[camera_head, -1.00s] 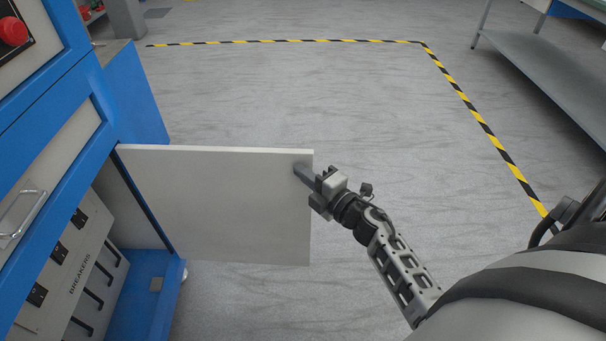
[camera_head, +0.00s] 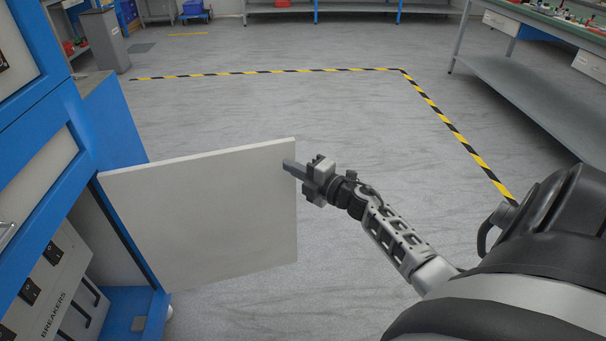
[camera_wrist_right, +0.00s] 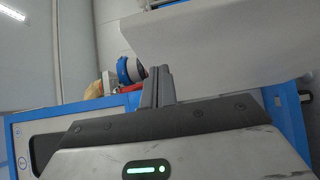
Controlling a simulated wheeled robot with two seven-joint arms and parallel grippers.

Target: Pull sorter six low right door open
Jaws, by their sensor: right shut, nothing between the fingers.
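The sorter's low right door (camera_head: 205,215) is a pale grey panel. It stands swung wide open from the blue sorter frame (camera_head: 118,215) at the left of the head view. My right gripper (camera_head: 287,165) is shut and empty at the door's upper outer corner. Its fingertips overlap the door's edge in the picture; I cannot tell whether they touch. In the right wrist view the shut fingers (camera_wrist_right: 158,86) point up beside a large pale panel (camera_wrist_right: 220,40), which looks like the door. My left gripper is not in view.
Inside the open compartment is a grey breaker panel (camera_head: 55,290) with black switches. A yellow and black floor line (camera_head: 270,73) runs behind and to the right. A grey bench shelf (camera_head: 540,95) stands at the right. The floor beyond the door is clear.

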